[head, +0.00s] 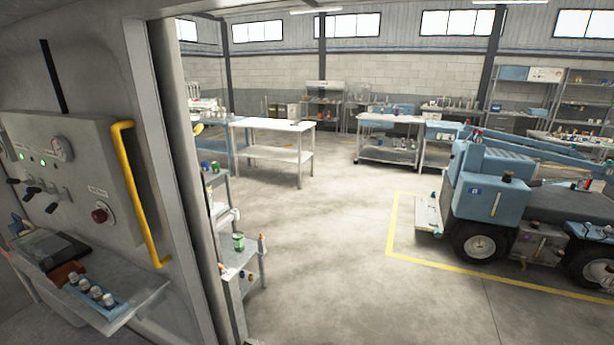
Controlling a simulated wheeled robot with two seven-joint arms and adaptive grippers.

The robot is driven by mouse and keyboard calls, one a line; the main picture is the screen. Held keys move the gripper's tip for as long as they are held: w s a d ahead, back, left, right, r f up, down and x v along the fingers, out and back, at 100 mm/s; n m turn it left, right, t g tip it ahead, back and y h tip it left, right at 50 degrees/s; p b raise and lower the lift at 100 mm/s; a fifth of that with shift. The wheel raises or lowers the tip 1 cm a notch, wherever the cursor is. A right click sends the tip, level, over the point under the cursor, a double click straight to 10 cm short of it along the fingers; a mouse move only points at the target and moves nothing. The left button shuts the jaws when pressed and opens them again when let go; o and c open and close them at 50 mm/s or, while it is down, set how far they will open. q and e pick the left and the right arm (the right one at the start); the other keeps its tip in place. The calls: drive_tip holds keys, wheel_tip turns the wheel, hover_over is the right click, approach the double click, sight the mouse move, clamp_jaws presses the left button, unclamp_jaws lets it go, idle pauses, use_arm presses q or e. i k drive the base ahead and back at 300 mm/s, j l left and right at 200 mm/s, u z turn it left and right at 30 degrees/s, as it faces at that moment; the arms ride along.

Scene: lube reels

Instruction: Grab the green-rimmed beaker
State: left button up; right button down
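A small green container (239,242) stands on a lower shelf of the narrow grey rack just right of the door frame. Another small green item (215,167) stands on a higher shelf of the same rack. Both are too small to tell whether either is a beaker with a green rim. Neither of my grippers shows in the head view.
A control panel (75,170) with a yellow handle (140,195) and a tray of small jars (88,288) is close at left. A white table (272,126) stands beyond the rack. A blue vehicle (490,185) is at right. The middle floor (330,240) is clear.

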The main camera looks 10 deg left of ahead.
sight(238, 239)
drive_tip(key=i, duration=1.65)
drive_tip(key=i+l+u, duration=0.1)
drive_tip(key=i+u, duration=0.35)
drive_tip(key=i+l+u, duration=0.4)
drive_tip(key=i, duration=0.25)
drive_tip(key=i+l+u, duration=0.45)
